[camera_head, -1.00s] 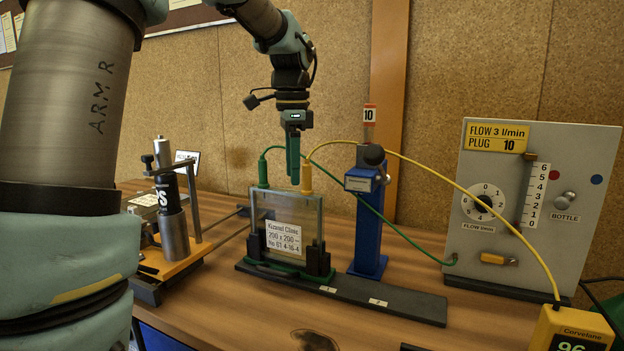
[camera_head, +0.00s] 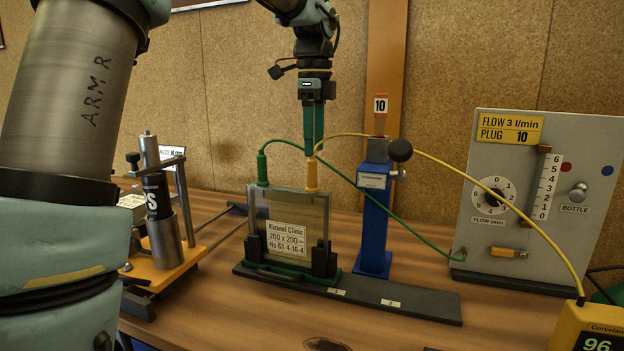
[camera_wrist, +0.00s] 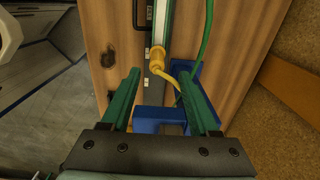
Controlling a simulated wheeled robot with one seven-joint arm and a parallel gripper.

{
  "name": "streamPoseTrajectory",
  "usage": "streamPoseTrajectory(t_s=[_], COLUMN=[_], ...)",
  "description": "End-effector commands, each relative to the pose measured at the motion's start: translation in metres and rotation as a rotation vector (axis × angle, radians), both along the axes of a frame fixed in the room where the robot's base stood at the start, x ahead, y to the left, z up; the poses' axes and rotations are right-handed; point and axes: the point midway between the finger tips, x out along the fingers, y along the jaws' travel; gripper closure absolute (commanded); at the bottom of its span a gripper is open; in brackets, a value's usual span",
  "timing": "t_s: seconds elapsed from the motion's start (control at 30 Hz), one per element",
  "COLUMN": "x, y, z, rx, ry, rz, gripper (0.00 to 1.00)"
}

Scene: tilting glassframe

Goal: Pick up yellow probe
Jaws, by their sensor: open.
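The yellow probe (camera_head: 312,178) stands upright at the top right end of the glass frame (camera_head: 290,205), with a yellow cable leaving its top. It also shows in the wrist view (camera_wrist: 157,60), near the picture's middle, between and slightly beyond the two green fingers. My gripper (camera_head: 314,148) points down just above the probe, its fingertips by the probe's top and cable. In the wrist view my gripper (camera_wrist: 163,85) is open with nothing between its fingers held.
A green probe (camera_head: 262,168) stands at the frame's left end. A blue post (camera_head: 375,225) with a black knob is close to the right of the frame. The yellow cable (camera_head: 470,177) runs right to a yellow meter (camera_head: 590,325). A grey flow panel (camera_head: 480,150) stands at right.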

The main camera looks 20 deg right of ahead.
Motion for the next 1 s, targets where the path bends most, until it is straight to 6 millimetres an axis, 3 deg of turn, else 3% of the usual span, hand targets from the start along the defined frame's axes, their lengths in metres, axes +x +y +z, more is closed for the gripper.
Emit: streamPoseTrajectory(t_s=[0.3,0.57,1.0], x=[-0.002,-0.002,-0.002], y=[0.006,0.006,0.005], z=[-0.041,-0.045,-0.044], rx=[0.002,0.001,0.0], ry=[0.001,-0.001,0.0], rz=[0.001,0.001,0.002], gripper=[0.39,0.39,0.86])
